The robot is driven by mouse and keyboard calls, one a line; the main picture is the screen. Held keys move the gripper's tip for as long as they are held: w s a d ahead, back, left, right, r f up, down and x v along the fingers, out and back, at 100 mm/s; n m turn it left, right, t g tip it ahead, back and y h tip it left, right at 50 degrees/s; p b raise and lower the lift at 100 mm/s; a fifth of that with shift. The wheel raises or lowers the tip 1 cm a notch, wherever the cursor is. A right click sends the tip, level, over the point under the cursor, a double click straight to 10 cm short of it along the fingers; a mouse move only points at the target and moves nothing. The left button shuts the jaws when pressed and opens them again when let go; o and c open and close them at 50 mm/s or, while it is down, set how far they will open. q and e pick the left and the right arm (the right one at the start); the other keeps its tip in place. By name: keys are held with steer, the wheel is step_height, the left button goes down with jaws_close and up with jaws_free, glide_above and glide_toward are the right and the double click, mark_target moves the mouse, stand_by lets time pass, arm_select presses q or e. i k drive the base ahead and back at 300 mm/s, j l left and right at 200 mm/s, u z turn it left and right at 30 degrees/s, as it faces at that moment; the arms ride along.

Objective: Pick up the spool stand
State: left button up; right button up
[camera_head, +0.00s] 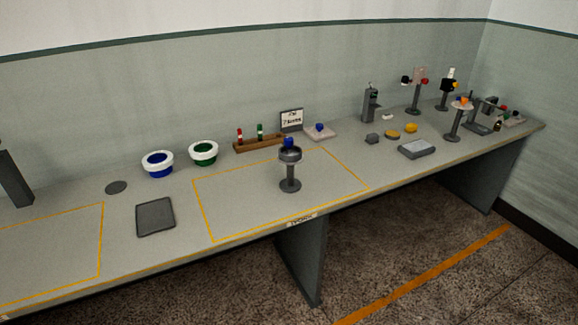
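A dark grey stand (290,172) with a round base, a short post and a ring-shaped top stands upright inside the yellow-outlined area in the middle of the bench. A small blue piece (289,143) shows at its top. It looks like the spool stand, though several other stands are in view at the right. Nothing is touching it. Neither of my grippers is in view.
The long grey bench (340,197) runs along the wall. Blue (158,164) and green (203,152) bowls, a dark flat pad (155,217) and a wooden rack (259,143) lie left of the stand. Several small stands and devices crowd the right end. Bench around the stand is clear.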

mark_target(288, 185)
steer(key=i+l+u, duration=0.2)
steer(key=i+l, duration=0.15)
steer(key=i+l+u, duration=0.25)
steer(key=i+l, duration=0.2)
steer(key=i+l+u, duration=0.2)
steer(key=i+l, duration=0.3)
steer(key=i+l+u, duration=0.2)
steer(key=i+l, duration=0.15)
steer(key=l, duration=0.2)
